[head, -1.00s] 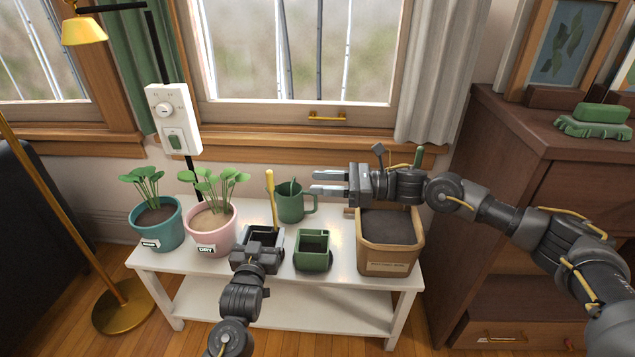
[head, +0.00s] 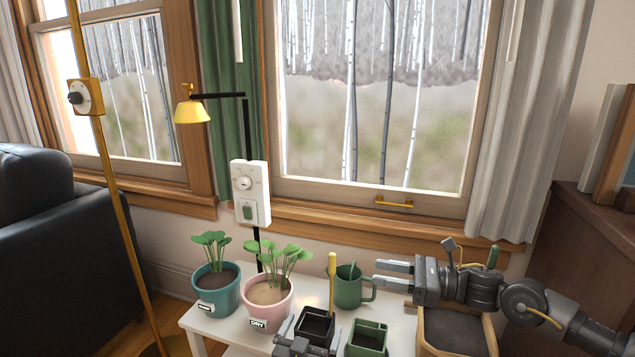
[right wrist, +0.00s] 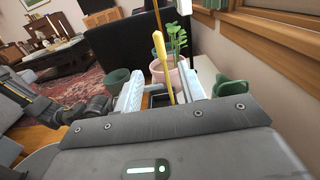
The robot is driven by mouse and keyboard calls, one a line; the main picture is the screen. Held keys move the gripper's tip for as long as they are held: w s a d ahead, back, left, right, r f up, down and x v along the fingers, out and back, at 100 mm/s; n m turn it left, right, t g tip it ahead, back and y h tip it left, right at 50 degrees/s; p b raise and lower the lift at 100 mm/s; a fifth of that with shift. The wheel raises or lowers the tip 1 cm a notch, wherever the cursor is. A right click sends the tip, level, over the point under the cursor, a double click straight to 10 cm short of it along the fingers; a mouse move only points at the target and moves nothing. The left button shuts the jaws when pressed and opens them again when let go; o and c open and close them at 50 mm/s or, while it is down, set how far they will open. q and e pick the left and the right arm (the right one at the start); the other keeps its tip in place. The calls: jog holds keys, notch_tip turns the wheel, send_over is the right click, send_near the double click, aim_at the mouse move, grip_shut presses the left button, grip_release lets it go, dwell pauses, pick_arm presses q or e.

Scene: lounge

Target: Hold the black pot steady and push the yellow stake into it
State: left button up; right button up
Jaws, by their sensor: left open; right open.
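The black pot (head: 316,325) is a square pot near the front of the white table. The yellow stake (head: 332,285) rises nearly upright from its back part; how deep its lower end sits is hidden. My left gripper (head: 306,334) is open at the pot's near side, its fingers beside the pot; contact cannot be told. My right gripper (head: 384,274) is open and empty, pointing left, to the right of the stake. In the right wrist view the stake (right wrist: 163,62) shows between the open fingers but farther off, with the dark pot (right wrist: 160,100) below it.
The green square pot (head: 367,338) and green mug (head: 348,287) stand close right of the black pot. The pink pot (head: 267,302) labelled DRY and teal pot (head: 216,290) hold plants to the left. A wooden box of soil (head: 458,330) is under my right arm.

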pick_arm(q)
jog(key=v, duration=0.8)
jog(key=shift+s, duration=0.25)
